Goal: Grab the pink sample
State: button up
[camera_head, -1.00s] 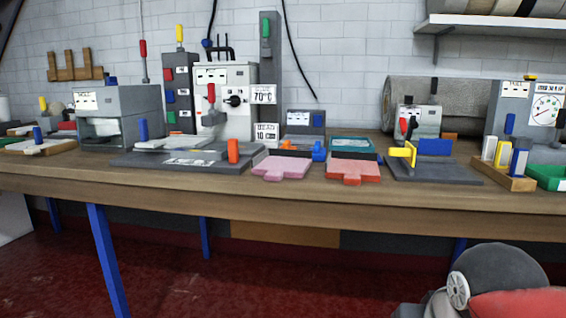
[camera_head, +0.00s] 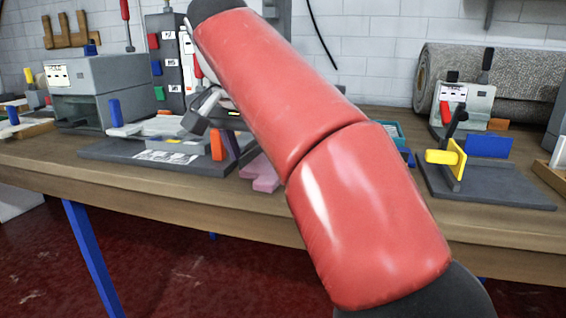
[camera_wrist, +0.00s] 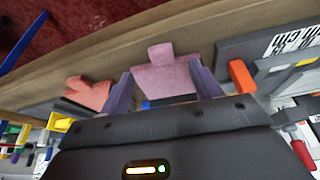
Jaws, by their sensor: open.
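The pink sample (camera_head: 262,172) lies flat at the front of the workbench, mostly hidden behind my red arm in the head view. In the wrist view the pink sample (camera_wrist: 163,75) shows whole in outline, with a tab pointing to the bench edge. My gripper (camera_wrist: 160,88) is open, with one finger on each side of the sample in that view. I cannot tell whether the fingers are level with it or still above it. In the head view my gripper (camera_head: 230,145) is partly hidden by the arm.
A coral sample (camera_wrist: 90,92) lies beside the pink one. A grey plate with an orange handle (camera_head: 217,147) stands close on the other side. A grey fixture with a yellow clamp (camera_head: 452,158) is to the right. The bench's front edge (camera_head: 150,188) is near.

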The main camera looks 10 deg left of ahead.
aim_at(263, 183)
jog(key=b+x, duration=0.1)
jog(key=x, duration=0.6)
jog(key=shift+b, duration=0.4)
jog(key=c, duration=1.1)
